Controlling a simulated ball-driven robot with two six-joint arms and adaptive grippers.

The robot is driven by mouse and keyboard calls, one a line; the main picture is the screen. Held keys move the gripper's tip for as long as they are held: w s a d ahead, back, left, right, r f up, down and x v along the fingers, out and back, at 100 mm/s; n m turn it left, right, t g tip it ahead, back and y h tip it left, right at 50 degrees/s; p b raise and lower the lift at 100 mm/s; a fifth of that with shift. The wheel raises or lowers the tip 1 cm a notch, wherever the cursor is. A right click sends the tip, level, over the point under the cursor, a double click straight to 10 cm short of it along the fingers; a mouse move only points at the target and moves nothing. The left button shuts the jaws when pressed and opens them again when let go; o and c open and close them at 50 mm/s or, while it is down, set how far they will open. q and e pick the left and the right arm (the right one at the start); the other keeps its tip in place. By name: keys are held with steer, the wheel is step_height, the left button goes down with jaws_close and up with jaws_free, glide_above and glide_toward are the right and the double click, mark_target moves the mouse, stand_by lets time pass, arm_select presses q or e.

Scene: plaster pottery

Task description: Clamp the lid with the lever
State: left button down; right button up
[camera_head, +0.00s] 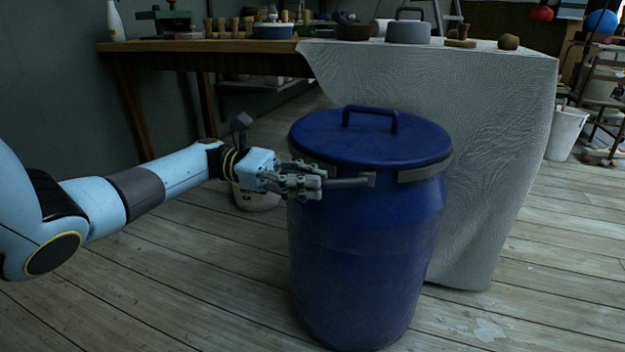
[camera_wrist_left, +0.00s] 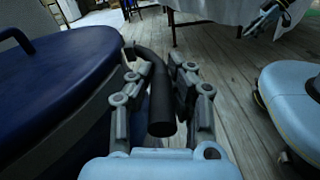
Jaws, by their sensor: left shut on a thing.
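A blue barrel (camera_head: 365,260) stands upright on the floor with a blue lid (camera_head: 330,142) lying on top. The lid has a dark blue handle (camera_head: 370,111); the lid also shows in the left wrist view (camera_wrist_left: 70,70). A grey metal band (camera_head: 425,171) runs around the rim. The dark lever (camera_head: 350,182) sits at the rim's front and points left. My left gripper (camera_head: 318,182) is shut on the lever, beside the barrel's left edge. The lever (camera_wrist_left: 162,95) stands between its fingers in the wrist view. My right gripper (camera_wrist_left: 262,20) is small at that view's top right; its fingers are unclear.
A cloth-covered table (camera_head: 480,170) stands close behind and right of the barrel. A wooden workbench (camera_head: 180,47) with pottery tools is at the back left. A pale bucket (camera_head: 255,196) stands behind my left gripper. The plank floor in front is clear.

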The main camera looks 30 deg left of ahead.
arm_select(q)
steer(key=shift+f, duration=0.1)
steer(key=c, duration=1.2)
jaws_free()
steer(key=shift+a, duration=0.15)
steer(key=a, duration=0.4)
steer(key=s+a, duration=0.1)
steer(key=a, duration=0.2)
steer(key=s+a, duration=0.1)
steer(key=a, duration=0.3)
steer(key=shift+s+a, duration=0.1)
steer(key=shift+a, duration=0.25)
